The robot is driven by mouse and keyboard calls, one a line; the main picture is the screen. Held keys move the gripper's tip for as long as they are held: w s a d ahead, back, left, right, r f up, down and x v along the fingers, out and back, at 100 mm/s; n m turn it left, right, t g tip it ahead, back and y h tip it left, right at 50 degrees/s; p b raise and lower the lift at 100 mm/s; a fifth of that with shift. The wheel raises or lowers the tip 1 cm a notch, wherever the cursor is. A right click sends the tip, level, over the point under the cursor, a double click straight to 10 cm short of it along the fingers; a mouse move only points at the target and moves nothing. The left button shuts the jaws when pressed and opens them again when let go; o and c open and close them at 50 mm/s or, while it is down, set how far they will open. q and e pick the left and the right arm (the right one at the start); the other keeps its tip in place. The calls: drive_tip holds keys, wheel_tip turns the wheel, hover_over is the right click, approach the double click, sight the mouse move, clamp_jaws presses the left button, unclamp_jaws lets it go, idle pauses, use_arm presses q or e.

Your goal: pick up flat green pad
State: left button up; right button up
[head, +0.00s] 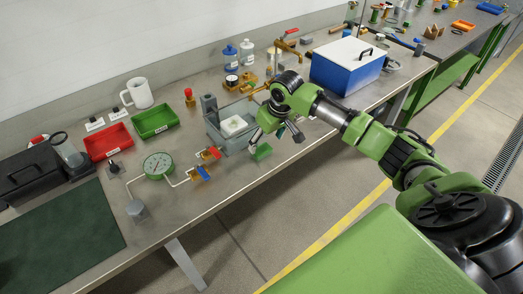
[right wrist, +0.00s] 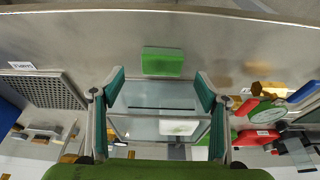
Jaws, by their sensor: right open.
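The flat green pad (head: 262,152) lies on the bench near its front edge, just in front of a grey open bin (head: 236,141). In the right wrist view the pad (right wrist: 162,61) shows whole, just beyond the fingertips and roughly centred between them. My right gripper (head: 268,136) is above the bench beside the pad, open and empty. In the right wrist view its two fingers (right wrist: 160,78) stand wide apart, with the bin seen between them. I cannot tell the exact height above the pad. My left gripper is not in view.
A blue box with a white lid (head: 342,66) stands to the right. Red and blue valve handles (head: 204,172) and a green gauge (head: 158,165) are to the left. Red (head: 107,142) and green trays (head: 153,121) lie farther back. Bare bench lies around the pad's front.

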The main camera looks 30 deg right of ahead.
sight(262, 149)
drive_tip(key=shift+w+a+f, duration=0.1)
drive_tip(key=shift+w+f, duration=0.1)
drive_tip(key=shift+f, duration=0.3)
drive_tip(key=p+x, duration=0.1)
drive_tip(key=x, duration=0.2)
drive_tip(key=shift+w+a+f, duration=0.1)
drive_tip(key=shift+w+f, duration=0.05)
drive_tip(key=shift+f, duration=0.05)
drive_tip(key=shift+w+f+p, duration=0.15)
drive_tip(key=shift+f+p, duration=0.15)
drive_tip(key=shift+f, duration=0.15)
drive_tip(key=c, duration=1)
